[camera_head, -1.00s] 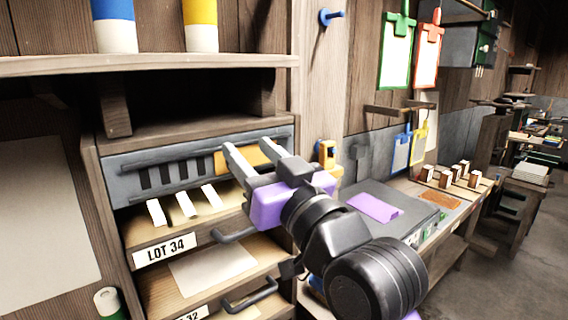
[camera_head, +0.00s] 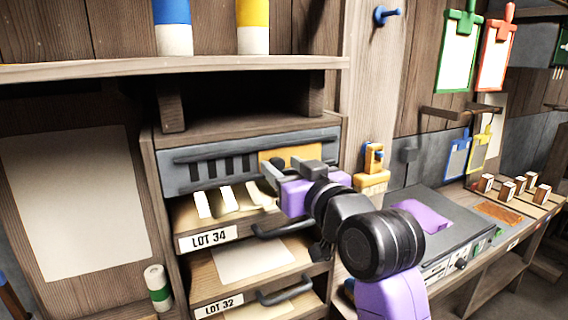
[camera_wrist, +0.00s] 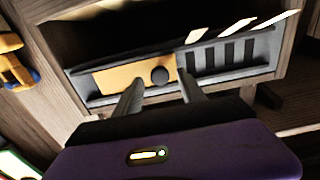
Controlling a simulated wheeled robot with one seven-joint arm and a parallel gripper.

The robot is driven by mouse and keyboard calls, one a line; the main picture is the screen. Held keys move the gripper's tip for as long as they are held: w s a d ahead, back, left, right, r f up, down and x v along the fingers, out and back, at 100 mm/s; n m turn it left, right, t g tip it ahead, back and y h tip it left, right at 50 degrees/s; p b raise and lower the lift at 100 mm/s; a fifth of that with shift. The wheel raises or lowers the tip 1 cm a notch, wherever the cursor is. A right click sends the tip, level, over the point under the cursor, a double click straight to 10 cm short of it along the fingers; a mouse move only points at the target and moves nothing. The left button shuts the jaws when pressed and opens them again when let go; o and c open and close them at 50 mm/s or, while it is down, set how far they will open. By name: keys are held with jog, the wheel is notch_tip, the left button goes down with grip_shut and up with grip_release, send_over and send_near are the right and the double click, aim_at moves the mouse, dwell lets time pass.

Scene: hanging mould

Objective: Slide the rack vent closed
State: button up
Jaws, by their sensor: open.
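The rack vent (camera_head: 180,177) is a grey slotted panel across the top of the drawer rack. Its orange slide plate (camera_head: 306,153) sits at the right end, with several dark slots uncovered to its left. In the wrist view, which is turned over, the orange plate (camera_wrist: 112,77) carries a round dark knob (camera_wrist: 160,75). My gripper (camera_head: 281,166) is open in front of the plate. In the wrist view the two fingers (camera_wrist: 160,78) appear on either side of the knob, which is not gripped. In the head view my gripper hides the knob and part of the plate.
Below the vent are drawers labelled LOT 34 (camera_head: 208,238) and LOT 32 (camera_head: 219,306), with dark handles. White strips (camera_head: 228,200) stick up from the upper drawer. A wooden post and a yellow wall fixture (camera_head: 373,170) stand to the right, beside a bench with a purple pad (camera_head: 422,215).

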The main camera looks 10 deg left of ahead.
jog(key=shift+w+a, duration=0.1)
jog(key=shift+w, duration=0.05)
jog(key=shift+c, duration=0.2)
grip_shut()
dwell(1.2)
